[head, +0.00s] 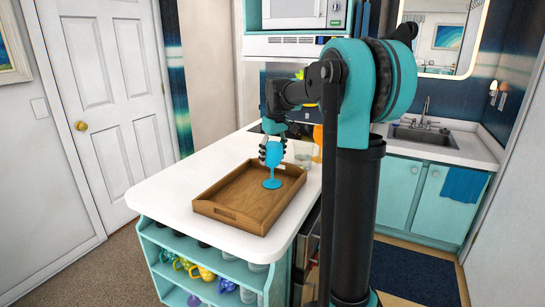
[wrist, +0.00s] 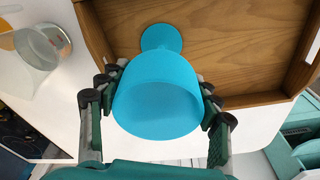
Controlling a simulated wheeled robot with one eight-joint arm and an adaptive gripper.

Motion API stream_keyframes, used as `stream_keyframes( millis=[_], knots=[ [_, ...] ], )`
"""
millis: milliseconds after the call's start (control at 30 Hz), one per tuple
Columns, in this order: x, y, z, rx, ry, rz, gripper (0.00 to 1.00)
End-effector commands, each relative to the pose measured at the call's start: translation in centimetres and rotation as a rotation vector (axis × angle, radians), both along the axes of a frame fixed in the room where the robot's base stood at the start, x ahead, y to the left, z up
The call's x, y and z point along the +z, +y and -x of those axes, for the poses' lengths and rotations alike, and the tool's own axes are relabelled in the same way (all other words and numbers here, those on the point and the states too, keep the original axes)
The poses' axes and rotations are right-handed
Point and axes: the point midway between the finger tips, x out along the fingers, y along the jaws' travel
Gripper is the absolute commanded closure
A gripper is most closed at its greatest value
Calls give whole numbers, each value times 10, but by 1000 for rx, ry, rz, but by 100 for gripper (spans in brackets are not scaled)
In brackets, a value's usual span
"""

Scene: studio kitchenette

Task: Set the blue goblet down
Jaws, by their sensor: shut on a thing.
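The blue goblet (head: 274,157) is upright in my gripper (head: 273,150), bowl up and foot down. In the wrist view, the goblet (wrist: 160,98) has its bowl between the two fingers of my gripper (wrist: 160,92), which are shut on its sides. Its round foot shows beyond the bowl, over the floor of the wooden tray (head: 232,215). I cannot tell whether the foot touches the tray. The tray also shows in the wrist view (wrist: 235,45), with no other thing visible on it.
A clear glass (head: 303,153) stands on the white counter (head: 165,197) just right of the tray. An orange object (head: 318,138) is behind it, partly hidden by my arm. Shelves below hold several colored mugs (head: 202,272). Bare counter lies left of the tray.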

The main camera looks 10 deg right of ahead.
Motion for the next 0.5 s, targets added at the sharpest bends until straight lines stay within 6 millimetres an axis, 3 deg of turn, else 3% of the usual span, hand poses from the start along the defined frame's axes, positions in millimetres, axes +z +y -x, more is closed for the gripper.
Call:
stream_keyframes(
  millis=[333, 367, 500],
  knots=[
    [-4, 0, 0, 0, 0, 0, 66],
    [-3, 0, 0, 0, 0, 0, 33],
    [-3, 0, 0, 0, 0, 0, 16]
  ],
)
